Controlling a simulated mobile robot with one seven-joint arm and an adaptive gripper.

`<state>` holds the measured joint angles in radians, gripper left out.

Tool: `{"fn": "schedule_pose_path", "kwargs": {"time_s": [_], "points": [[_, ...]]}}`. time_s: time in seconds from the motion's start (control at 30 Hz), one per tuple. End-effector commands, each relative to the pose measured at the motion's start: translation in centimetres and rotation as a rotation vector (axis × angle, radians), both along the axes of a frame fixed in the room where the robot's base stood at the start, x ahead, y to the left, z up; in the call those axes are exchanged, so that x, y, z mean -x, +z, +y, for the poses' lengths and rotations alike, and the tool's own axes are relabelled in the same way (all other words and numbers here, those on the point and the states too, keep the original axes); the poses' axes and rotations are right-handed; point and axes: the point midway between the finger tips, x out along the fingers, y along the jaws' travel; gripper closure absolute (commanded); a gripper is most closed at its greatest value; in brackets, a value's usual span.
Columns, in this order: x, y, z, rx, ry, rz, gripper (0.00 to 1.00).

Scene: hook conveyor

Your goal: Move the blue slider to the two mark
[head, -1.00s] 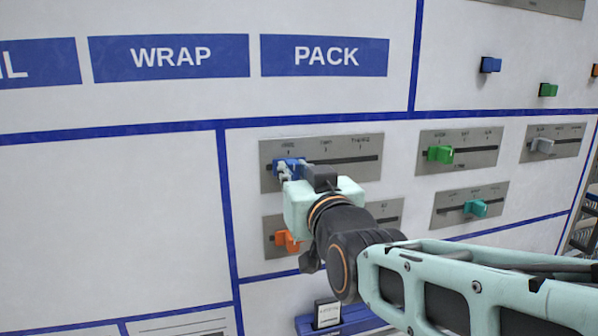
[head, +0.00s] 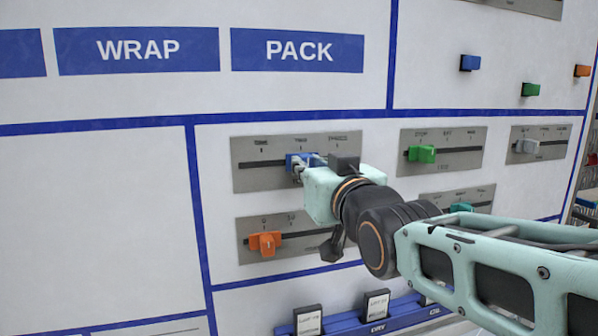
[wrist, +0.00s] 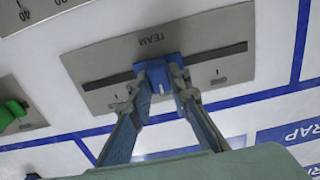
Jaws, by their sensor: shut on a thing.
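The blue slider (head: 300,158) sits in the slot of the upper left grey plate (head: 245,177), directly below the middle of its three marks. The mark labels are small and blurred in the head view; the middle one looks like TWO. My gripper (head: 303,168) is shut on the slider. In the wrist view the slider (wrist: 157,73) stands between both fingers of my gripper (wrist: 157,84), which touch its sides. One mark of the plate (wrist: 90,62) shows on each side of it there; the middle mark is hidden behind the slider.
Below is a plate with an orange slider (head: 265,243). To the right are plates with a green slider (head: 422,154), a grey slider (head: 525,146) and a teal slider (head: 461,208). A blue rack with cards (head: 376,303) is under my arm. The slot is clear on both sides.

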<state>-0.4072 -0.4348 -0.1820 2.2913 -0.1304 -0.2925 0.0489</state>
Motion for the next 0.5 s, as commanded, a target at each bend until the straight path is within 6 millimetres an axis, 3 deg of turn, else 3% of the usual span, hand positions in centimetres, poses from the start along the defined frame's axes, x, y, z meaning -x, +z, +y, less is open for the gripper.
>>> {"fn": "schedule_pose_path", "kwargs": {"time_s": [0.2, 0.23, 0.4, 0.5], "points": [[0.0, -0.02, -0.01, 0.001, 0.0, 0.002, 1.0], [0.0, -0.02, 0.0, 0.001, 0.0, 0.002, 0.82], [0.01, -0.02, 0.02, 0.001, 0.0, 0.002, 0.65], [0.01, -0.01, 0.03, 0.0, 0.0, 0.001, 0.65]]}}
